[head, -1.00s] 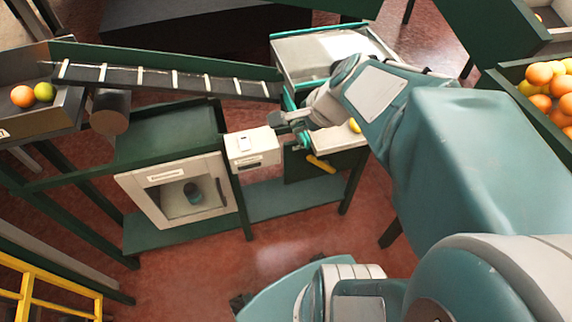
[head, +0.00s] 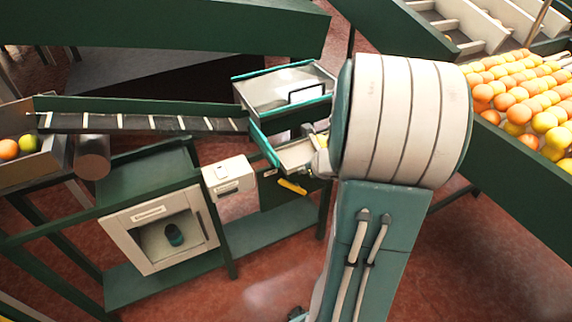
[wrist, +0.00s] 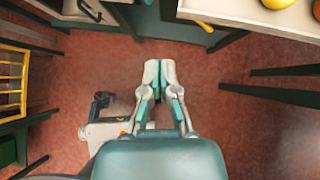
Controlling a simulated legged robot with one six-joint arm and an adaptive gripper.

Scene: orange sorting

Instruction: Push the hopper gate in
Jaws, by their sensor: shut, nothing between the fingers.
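The metal hopper box (head: 285,84) with teal edges stands at the upper end of the slatted conveyor in the head view. A pale chute tray (head: 296,155) with a teal side sticks out below it, and a yellow handle (head: 292,186) shows under the tray. I cannot tell which part is the gate. In the head view my arm covers the tray's right end and hides my gripper. In the wrist view my gripper (wrist: 160,68) is shut and empty, with its fingertips together over the red floor, apart from the pale tray edge (wrist: 245,24) at upper right.
A white control box (head: 229,175) is left of the tray, and a white-framed cabinet (head: 160,232) stands lower left. The slatted conveyor (head: 150,123) runs left to a fruit bin (head: 32,152). A fruit-filled table is at right. Open floor (wrist: 215,105) lies below my gripper.

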